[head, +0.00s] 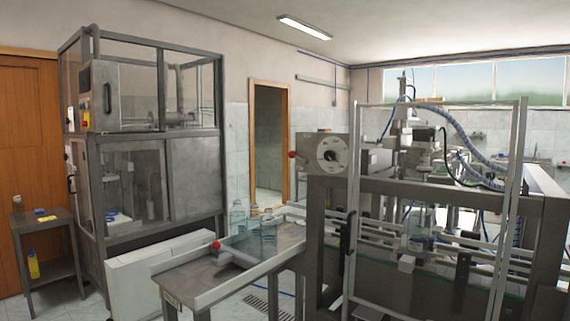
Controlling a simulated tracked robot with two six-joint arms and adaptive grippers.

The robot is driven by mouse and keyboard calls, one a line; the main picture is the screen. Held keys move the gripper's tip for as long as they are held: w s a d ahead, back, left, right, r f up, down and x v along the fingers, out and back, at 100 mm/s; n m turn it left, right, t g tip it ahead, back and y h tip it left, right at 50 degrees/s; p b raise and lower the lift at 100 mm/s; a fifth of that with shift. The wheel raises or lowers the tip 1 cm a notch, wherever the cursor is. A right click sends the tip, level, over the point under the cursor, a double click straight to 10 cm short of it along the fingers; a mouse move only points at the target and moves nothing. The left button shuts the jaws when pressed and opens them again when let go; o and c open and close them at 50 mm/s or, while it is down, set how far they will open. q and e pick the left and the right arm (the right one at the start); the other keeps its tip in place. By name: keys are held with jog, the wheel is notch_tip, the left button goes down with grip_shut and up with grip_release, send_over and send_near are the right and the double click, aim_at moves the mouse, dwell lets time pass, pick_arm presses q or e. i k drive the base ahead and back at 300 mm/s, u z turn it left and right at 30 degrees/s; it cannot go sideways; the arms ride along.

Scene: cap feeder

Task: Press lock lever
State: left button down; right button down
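Neither of my grippers shows in the head view. No part is clearly marked as the lock lever. A red ball knob (217,244) stands over the near end of the infeed table (185,277). A second red knob (292,155) sticks out to the left of the grey machine housing, beside a round dial (331,153). A dark handle (347,235) is on the left upright of the machine's clear door frame. I cannot tell the position of any lever from this distance.
Several clear bottles (268,232) stand on the infeed table. The capping machine (420,190) fills the right side. A glazed cabinet (150,150) stands at the left, with a small side table (42,216) beside it. An open doorway (268,135) is at the back.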

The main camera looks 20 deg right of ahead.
aim_at(291, 154)
jog(key=z, duration=0.05)
jog(key=i, duration=0.95)
jog(key=u, duration=0.05)
